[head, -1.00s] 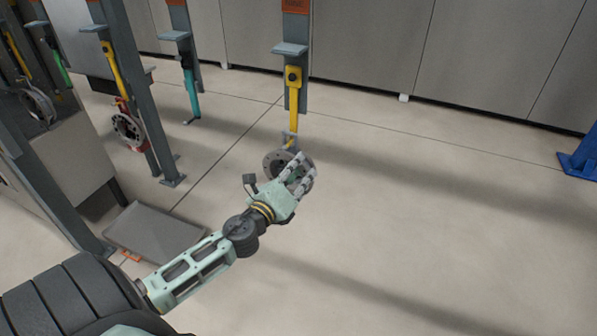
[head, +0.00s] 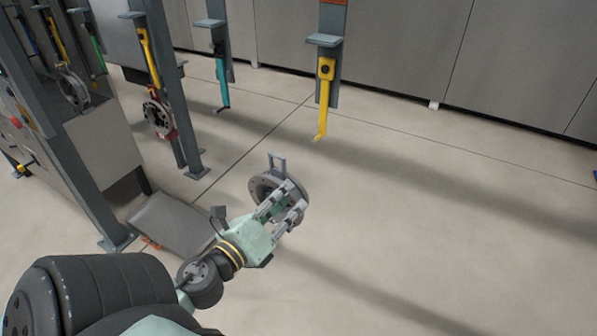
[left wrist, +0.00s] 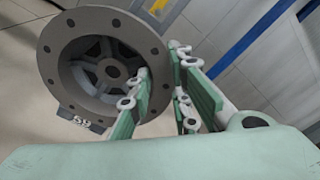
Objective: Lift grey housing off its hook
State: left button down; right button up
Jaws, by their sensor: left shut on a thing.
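The grey housing (head: 265,188) is a round flanged part with a square loop on top. My left gripper (head: 290,200) is shut on its right rim and holds it in the air, apart from any hook. In the left wrist view the housing (left wrist: 70,65) shows its open ringed face with bolt holes and a tag marked 59, and the fingers (left wrist: 160,95) are at its rim. The yellow hook (head: 323,105) hangs empty from its post, above and to the right of the housing. My right gripper is not in view.
Another grey housing (head: 158,118) with a red part hangs on a yellow hook at the left. A teal hook (head: 221,85) hangs empty behind. Grey posts (head: 170,90) stand at the left, with a grey plate (head: 172,220) low down. The floor at right is clear.

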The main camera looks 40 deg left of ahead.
pick_arm(q)
jog(key=shift+s+d, duration=0.1)
jog(key=shift+s, duration=0.55)
jog(key=shift+s+r, duration=0.15)
jog(key=shift+r, duration=0.05)
jog(key=shift+r+p, duration=0.75)
jog(key=shift+r, duration=0.05)
jog(key=shift+s, duration=0.1)
